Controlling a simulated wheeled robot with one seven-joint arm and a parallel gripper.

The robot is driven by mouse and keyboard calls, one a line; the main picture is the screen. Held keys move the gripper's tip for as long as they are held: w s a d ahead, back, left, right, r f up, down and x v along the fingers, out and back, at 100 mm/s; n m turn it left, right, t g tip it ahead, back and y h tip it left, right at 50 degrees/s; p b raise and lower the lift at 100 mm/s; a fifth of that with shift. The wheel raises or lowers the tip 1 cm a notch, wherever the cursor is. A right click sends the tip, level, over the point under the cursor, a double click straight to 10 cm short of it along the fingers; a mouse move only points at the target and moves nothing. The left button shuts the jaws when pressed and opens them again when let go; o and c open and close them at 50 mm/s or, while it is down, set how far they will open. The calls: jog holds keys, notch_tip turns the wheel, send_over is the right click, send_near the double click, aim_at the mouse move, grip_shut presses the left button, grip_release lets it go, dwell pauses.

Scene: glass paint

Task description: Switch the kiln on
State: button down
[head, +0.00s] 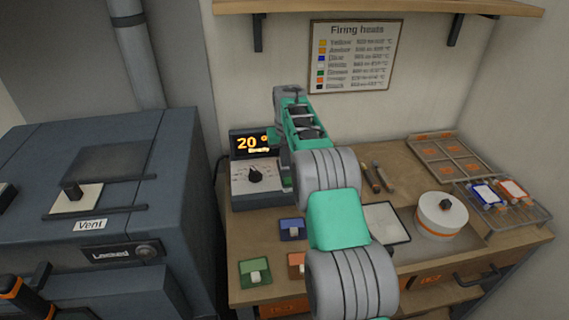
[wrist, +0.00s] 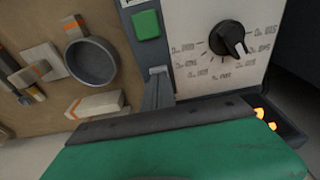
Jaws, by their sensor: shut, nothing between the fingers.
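The kiln (head: 75,180) is the large dark blue-grey box at the left, with a "Vent" label and a "Locked" plate. Its control box (head: 262,187) stands on the bench; the lit display (head: 250,144) reads 20° above a small blurred word. A black dial (head: 254,175) sits on the white panel and also shows in the wrist view (wrist: 232,38). A green button (wrist: 146,25) is on the panel beside the dial, in the wrist view. My gripper (wrist: 158,72) is shut and empty, its tips just short of the button in the picture; contact cannot be told. In the head view my arm hides the button.
The bench (head: 240,222) holds a blue tile (head: 292,236), a green tile (head: 247,276), a white round pot (head: 442,213), a wire rack (head: 535,215) and a sectioned tray (head: 428,150). A wall chart (head: 353,57) hangs below a shelf (head: 380,7).

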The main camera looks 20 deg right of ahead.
notch_tip(320, 180, up, 7)
jog(key=p, duration=0.5)
jog(key=shift+p, duration=0.3)
